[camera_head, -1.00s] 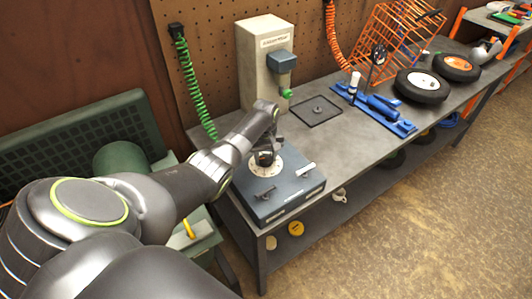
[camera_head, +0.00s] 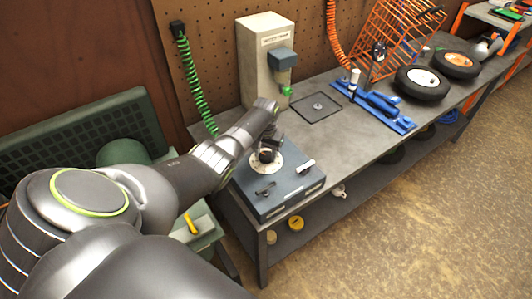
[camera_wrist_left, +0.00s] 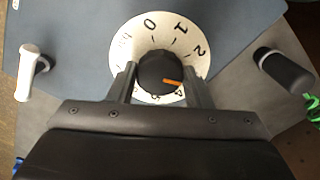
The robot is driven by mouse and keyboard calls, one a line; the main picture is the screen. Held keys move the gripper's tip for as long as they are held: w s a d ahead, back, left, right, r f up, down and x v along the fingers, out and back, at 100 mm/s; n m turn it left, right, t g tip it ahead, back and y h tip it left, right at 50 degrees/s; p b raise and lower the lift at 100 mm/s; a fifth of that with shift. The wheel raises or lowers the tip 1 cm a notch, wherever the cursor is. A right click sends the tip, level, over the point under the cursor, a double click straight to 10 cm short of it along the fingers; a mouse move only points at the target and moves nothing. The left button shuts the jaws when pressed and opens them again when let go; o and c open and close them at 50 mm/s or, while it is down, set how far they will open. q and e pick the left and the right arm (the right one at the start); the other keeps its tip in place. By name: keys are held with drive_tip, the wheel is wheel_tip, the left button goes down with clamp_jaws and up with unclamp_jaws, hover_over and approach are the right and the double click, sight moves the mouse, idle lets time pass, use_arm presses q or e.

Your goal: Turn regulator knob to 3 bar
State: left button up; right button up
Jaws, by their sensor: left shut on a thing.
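The regulator knob (camera_wrist_left: 158,72) is round and black with an orange pointer mark. It sits in the middle of a white dial (camera_wrist_left: 150,30) with black numbers. In the left wrist view the pointer aims right and slightly down, toward the part of the dial behind one finger. The numbers 0, 1 and 2 read clearly along the top; a 4 shows low on the right, and the 3 is hidden. My left gripper (camera_head: 267,151) is shut on the knob, one finger on each side. The dial shows in the head view (camera_head: 282,169) on a blue-grey box. My right gripper is not in view.
The box (camera_head: 291,205) also carries a white-handled lever (camera_wrist_left: 30,72) and a black-handled lever (camera_wrist_left: 284,70), either side of the dial. A beige machine (camera_head: 254,60) stands behind. A dark square tray (camera_head: 330,114), a blue tool and wheels lie farther along the bench.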

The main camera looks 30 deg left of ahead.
sight(266, 156)
use_arm(q)
drive_tip(key=shift+w+r, duration=0.1)
idle(0.4)
drive_tip(key=o, duration=1)
drive_tip(key=shift+c, duration=0.2)
drive_tip(key=shift+r, duration=0.25)
wheel_tip(266, 156, up, 17)
drive_tip(key=b, duration=0.2)
drive_tip(key=shift+f, duration=0.15)
